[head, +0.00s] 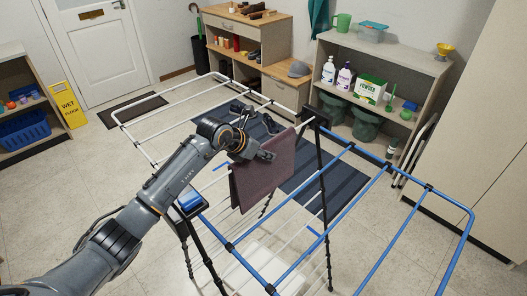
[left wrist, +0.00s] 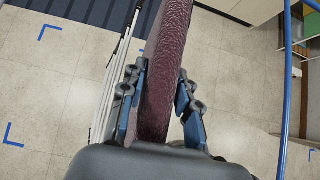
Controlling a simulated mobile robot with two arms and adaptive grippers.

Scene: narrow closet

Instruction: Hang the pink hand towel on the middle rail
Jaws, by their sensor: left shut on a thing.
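The pink hand towel (head: 262,178) looks dusky mauve and hangs down flat at the middle of the drying rack (head: 335,160). Its top edge lines up with a white rail (head: 306,124) near the rack's centre. I cannot tell whether it is draped over that rail or just beside it. My left gripper (head: 266,155) is at the towel's upper part, shut on it. In the left wrist view the towel (left wrist: 165,70) shows as a thick dark pink fold between the two fingers (left wrist: 160,105). My right gripper is not in view.
Blue-edged rack wings reach toward the lower right, white rails toward the upper left. A shelf (head: 400,62) with bottles and a powder box (head: 369,89) stands behind. A yellow wet-floor sign (head: 68,104) and a low shelf (head: 22,62) are at left. Floor at lower left is clear.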

